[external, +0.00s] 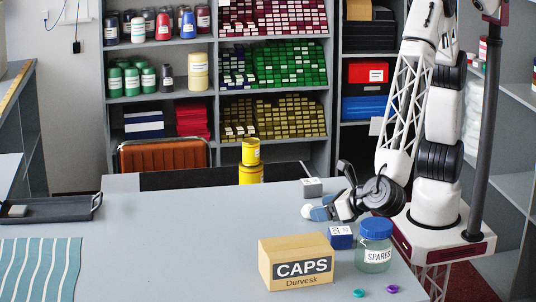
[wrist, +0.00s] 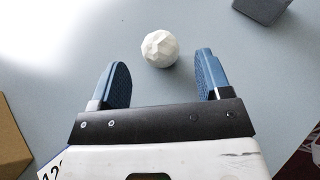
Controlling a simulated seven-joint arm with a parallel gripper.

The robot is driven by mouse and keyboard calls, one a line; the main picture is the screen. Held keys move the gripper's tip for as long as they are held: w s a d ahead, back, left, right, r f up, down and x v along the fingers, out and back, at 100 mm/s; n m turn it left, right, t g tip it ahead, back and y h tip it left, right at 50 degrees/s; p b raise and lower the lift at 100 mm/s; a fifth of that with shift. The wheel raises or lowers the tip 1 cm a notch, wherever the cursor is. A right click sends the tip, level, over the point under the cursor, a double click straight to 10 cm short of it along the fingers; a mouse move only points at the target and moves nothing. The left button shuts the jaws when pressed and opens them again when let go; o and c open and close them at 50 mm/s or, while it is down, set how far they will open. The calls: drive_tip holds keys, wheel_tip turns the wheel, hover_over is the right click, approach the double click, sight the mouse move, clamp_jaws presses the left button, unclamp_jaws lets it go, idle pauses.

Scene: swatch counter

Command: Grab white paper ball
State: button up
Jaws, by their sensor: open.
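The white paper ball (wrist: 160,48) is a small faceted ball lying on the grey table. In the wrist view it sits ahead of my gripper (wrist: 161,78), centred between the two blue fingertips and just beyond them. The fingers are wide apart with nothing between them. In the external view the white paper ball (external: 308,211) shows at the end of my gripper (external: 320,212), which is low over the table and partly covers the ball. I cannot tell from that view whether they touch.
A grey block (external: 312,187) stands behind the ball. A blue box (external: 341,238), a SPARES jar (external: 375,250) and a cardboard CAPS box (external: 296,262) stand in front. Small green (external: 359,293) and purple (external: 392,289) rings lie near the edge.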

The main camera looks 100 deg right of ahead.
drive_tip(key=shift+x, duration=1.7)
drive_tip(key=c, duration=1)
